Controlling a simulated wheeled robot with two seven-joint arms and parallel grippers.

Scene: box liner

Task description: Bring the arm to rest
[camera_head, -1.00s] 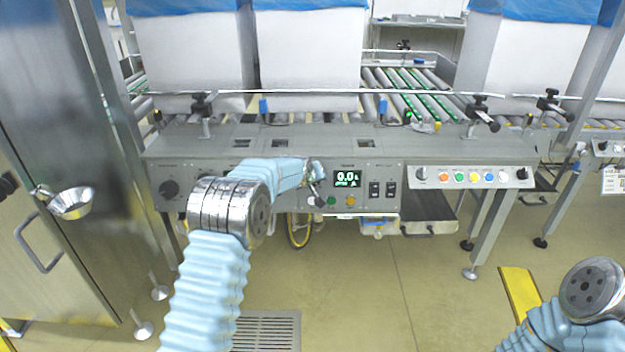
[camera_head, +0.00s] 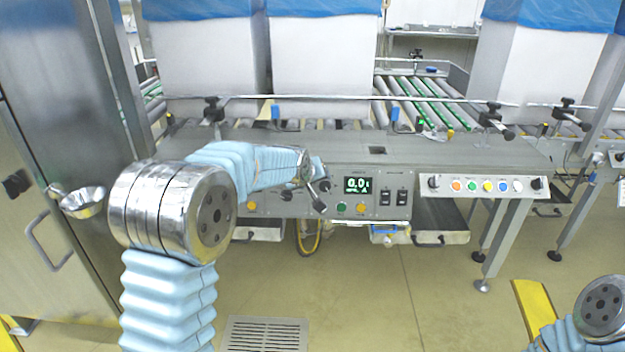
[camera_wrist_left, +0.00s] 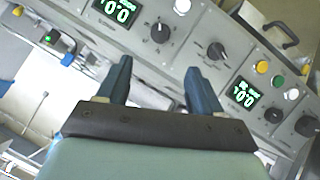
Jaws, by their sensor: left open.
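My left arm in its pale blue sleeve reaches in from the left, with its elbow joint bent in the head view. My left gripper (camera_head: 319,191) is small there and partly hidden by the wrist, in front of the machine's grey control panel (camera_head: 410,172). In the left wrist view the gripper (camera_wrist_left: 158,66) is open, its two dark blue fingers apart with nothing between them. The panel with knobs and displays (camera_wrist_left: 235,62) lies beyond the fingers. My right arm shows only at the lower right of the head view; its gripper is out of view.
Blue-lined white boxes (camera_head: 322,65) stand behind the panel, beside a roller conveyor (camera_head: 425,98). A steel cabinet (camera_head: 50,150) with a funnel-shaped bowl (camera_head: 83,203) stands close on the left. A button box (camera_head: 485,186) is right of the panel.

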